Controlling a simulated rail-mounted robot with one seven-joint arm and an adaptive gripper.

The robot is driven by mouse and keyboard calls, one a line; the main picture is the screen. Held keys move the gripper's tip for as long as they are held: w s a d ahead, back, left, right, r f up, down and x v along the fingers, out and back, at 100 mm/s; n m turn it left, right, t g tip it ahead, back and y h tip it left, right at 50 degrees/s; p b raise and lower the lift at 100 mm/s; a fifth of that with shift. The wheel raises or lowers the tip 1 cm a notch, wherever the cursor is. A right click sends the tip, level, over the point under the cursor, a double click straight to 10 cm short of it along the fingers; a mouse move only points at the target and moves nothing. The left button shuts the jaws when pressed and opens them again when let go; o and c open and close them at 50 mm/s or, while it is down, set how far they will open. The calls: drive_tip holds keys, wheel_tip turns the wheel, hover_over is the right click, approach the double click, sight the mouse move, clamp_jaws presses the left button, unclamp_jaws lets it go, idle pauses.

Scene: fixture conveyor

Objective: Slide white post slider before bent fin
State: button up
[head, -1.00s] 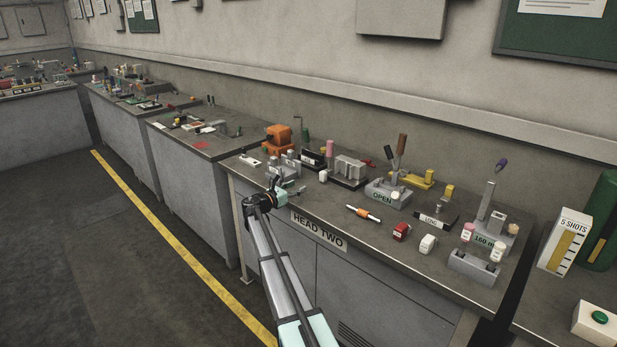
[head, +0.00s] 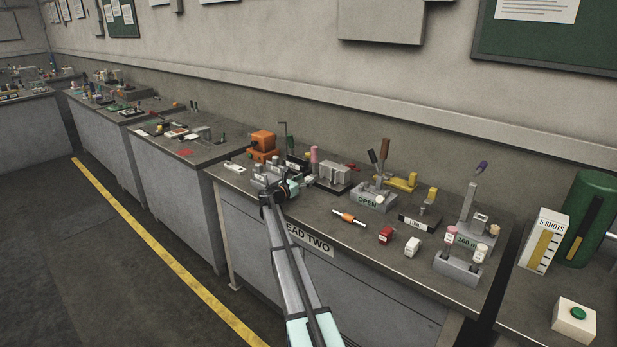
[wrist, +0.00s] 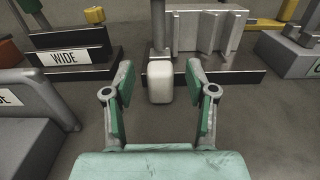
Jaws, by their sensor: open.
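The slider's white rounded block (wrist: 160,82) stands in front of a dark rail in the wrist view, with a grey post (wrist: 158,28) just behind it. My gripper (wrist: 160,74) is open, with one finger on each side of the white block and a gap on both sides. To the right of the post is the grey finned block (wrist: 190,32); its fins look slanted, and I cannot tell which one is bent. In the head view, my gripper (head: 293,186) is at the front left of the finned block (head: 334,172), and my arm partly hides that area.
A block labelled WIDE (wrist: 65,58) is at left in the wrist view, with a grey rounded fixture (wrist: 38,98) nearer. The OPEN fixture (head: 368,200) stands right of the finned block. An orange-banded pen-like piece (head: 348,217) lies on the bench in front.

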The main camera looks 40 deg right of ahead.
drive_tip(key=shift+x, duration=1.45)
clamp_jaws()
drive_tip(key=s, duration=0.3)
drive_tip(key=s+d+b, duration=0.1)
drive_tip(key=s, duration=0.2)
drive_tip(key=shift+s+d, duration=0.15)
unclamp_jaws()
